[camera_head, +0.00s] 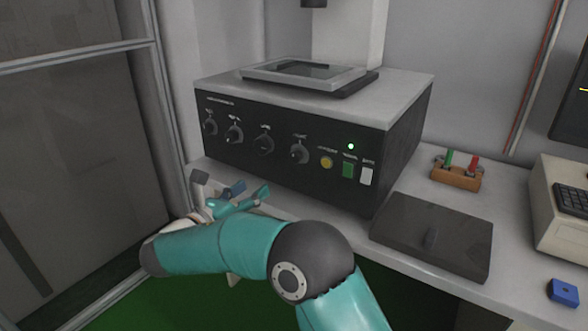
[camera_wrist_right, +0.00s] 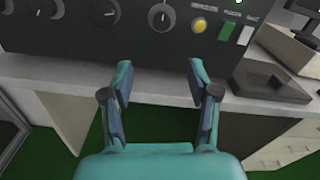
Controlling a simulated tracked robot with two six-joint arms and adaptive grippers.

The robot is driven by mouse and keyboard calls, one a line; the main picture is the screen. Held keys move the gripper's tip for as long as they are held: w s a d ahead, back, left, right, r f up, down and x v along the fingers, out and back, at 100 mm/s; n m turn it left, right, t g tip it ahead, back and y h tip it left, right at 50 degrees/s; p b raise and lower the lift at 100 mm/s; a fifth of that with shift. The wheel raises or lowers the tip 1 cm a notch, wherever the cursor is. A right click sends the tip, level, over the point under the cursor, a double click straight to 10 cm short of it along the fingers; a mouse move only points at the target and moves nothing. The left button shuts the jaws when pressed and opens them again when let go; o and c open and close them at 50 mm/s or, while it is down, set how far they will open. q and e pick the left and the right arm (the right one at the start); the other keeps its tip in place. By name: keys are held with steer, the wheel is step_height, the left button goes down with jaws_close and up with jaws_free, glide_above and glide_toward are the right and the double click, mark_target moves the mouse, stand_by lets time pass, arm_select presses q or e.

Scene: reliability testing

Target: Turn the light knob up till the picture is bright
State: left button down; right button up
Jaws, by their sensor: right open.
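A row of several round dark knobs with pale pointers runs along the black front panel of the instrument (camera_head: 345,118). The rightmost knob (camera_head: 299,152) sits left of a yellow button; it also shows in the right wrist view (camera_wrist_right: 161,15). The small labels are too blurred to tell which knob is the light knob. My right gripper (camera_head: 234,190) is open and empty, low in front of the panel; in the right wrist view its fingers (camera_wrist_right: 160,72) point toward the panel below the knobs, apart from them. My left gripper is not in view.
The yellow button (camera_head: 326,162), a green switch (camera_head: 348,170) and a white switch (camera_head: 366,176) sit right of the knobs; a green lamp (camera_head: 351,146) is lit. A dark flat box (camera_head: 434,232) and a brown holder (camera_head: 457,178) stand on the bench to the right.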

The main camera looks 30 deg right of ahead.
mark_target(293, 159)
steer(key=x, duration=1.6)
steer(key=shift+w+d+b, duration=0.1)
steer(key=shift+d+b, duration=0.25)
steer(key=shift+b, duration=0.05)
